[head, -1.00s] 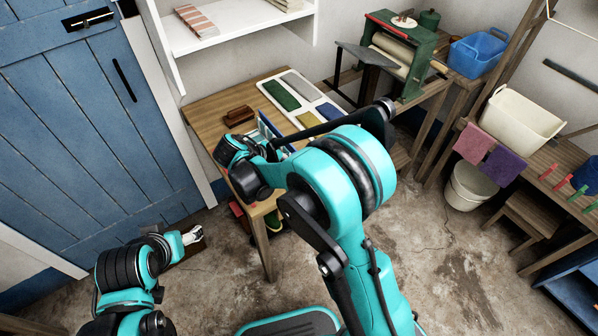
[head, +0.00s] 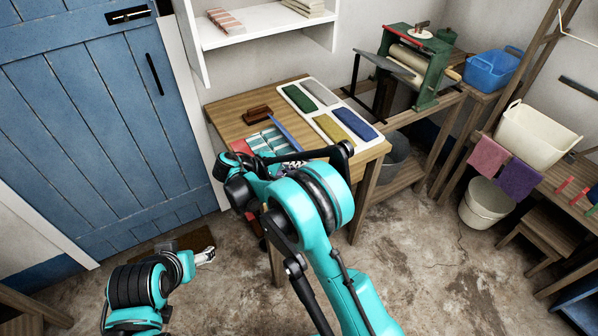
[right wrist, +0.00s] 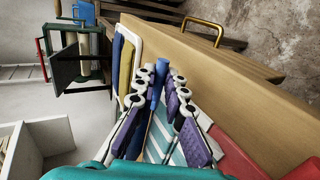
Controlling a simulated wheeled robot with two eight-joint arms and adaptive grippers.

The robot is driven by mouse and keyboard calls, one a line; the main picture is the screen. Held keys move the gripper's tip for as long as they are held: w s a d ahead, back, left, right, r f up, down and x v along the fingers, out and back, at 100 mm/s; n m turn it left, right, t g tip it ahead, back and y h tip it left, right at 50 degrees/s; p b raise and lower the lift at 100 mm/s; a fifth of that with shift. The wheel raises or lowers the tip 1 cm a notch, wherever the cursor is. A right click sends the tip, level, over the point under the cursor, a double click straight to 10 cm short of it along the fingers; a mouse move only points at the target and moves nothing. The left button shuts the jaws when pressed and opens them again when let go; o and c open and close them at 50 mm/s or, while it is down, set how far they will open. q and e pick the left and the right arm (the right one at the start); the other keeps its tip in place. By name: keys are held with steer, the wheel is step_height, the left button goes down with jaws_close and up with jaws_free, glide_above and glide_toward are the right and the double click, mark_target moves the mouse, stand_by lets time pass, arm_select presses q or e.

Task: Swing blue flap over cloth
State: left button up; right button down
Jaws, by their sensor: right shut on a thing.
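A blue flap (head: 284,130) shows as a narrow blue strip on the wooden table, standing up beside the cloth. The blue-and-white striped cloth (head: 266,141) lies flat to its left, with a red area (head: 240,146) at its left end. My right gripper (head: 294,166) is over the near side of the table, mostly hidden by its arm. In the right wrist view, its purple-padded fingers are shut on the blue flap (right wrist: 157,84), with the striped cloth (right wrist: 160,141) below. My left gripper (head: 205,256) hangs low above the floor, away from the table; its finger gap is unclear.
A white tray (head: 310,84) with green, grey, yellow and blue pads lies to the right on the table. A brown wooden block (head: 257,114) lies behind the cloth. A green-framed roller press (head: 418,65) stands further right. The blue door (head: 95,120) is at left.

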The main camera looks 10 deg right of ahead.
steer(key=shift+s+a+f, duration=0.2)
steer(key=shift+f, duration=0.3)
steer(key=c, duration=1.6)
jaws_free()
steer(key=shift+w, duration=0.15)
steer(key=shift+a+r, duration=0.35)
steer(key=shift+a, duration=0.05)
steer(key=v, duration=1.1)
